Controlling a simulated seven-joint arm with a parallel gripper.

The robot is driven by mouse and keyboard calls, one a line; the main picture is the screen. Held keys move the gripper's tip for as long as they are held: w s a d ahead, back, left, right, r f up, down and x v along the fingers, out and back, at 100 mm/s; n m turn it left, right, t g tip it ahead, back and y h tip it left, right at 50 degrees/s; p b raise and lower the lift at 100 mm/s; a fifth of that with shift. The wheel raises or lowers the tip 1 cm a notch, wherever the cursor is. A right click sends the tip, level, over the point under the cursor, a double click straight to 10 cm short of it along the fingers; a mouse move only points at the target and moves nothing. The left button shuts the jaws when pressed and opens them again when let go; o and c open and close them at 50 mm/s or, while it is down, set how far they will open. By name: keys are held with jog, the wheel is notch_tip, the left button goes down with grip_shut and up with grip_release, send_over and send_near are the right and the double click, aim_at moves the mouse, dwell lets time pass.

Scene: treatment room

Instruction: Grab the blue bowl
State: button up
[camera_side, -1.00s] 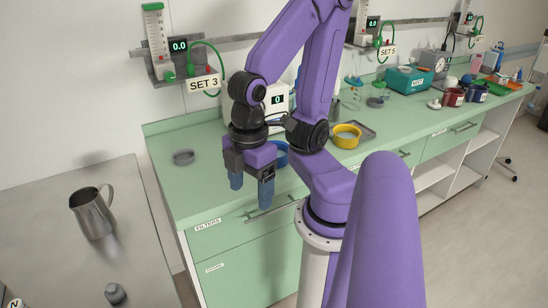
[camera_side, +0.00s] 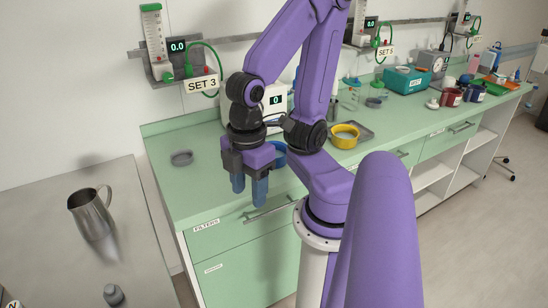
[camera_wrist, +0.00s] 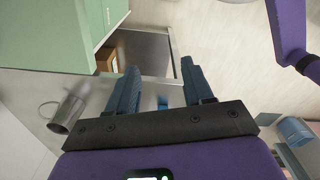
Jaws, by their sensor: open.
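The blue bowl (camera_side: 280,151) is on the green counter in the side view. It is mostly hidden behind my gripper and arm, with only part of its blue side showing. My gripper (camera_side: 248,194) is open, its two blue fingers pointing down and apart, empty, in front of the bowl as seen from this camera. In the wrist view my gripper (camera_wrist: 159,70) shows its fingers spread with nothing held between them. I cannot make out the bowl for certain in that view.
A steel pitcher (camera_side: 92,213) stands on the metal table at left. A yellow bowl (camera_side: 345,135) stands right of my arm. A monitor (camera_side: 275,103) is behind. The counter's front left is clear.

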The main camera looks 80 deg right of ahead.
jog(key=w+d+f+n+g+h, duration=0.1)
jog(key=w+d+f+n+h, duration=0.2)
jog(key=w+d+n+h, duration=0.1)
jog(key=w+d+f+n+g+h, duration=0.1)
jog(key=w+d+f+n+h, duration=0.2)
jog(key=d, duration=0.4)
jog(key=w+d+f+n+g+h, duration=0.1)
jog(key=w+d+f+n+h, duration=0.2)
jog(key=w+d+n+h, duration=0.2)
jog(key=shift+w+d+f+n+h, duration=0.2)
jog(key=shift+w+h, duration=0.1)
jog(key=shift+h, duration=0.35)
jog(key=shift+w+d+f+n+h, duration=0.1)
jog(key=shift+w+f+h, duration=0.15)
jog(key=shift+h, duration=0.4)
jog(key=shift+w+d+f+n+h, duration=0.15)
jog(key=shift+d+f+n+h, duration=0.05)
jog(key=shift+d+n+h, duration=0.25)
jog(key=x, duration=1.7)
jog(key=shift+s+f, duration=0.25)
grip_shut()
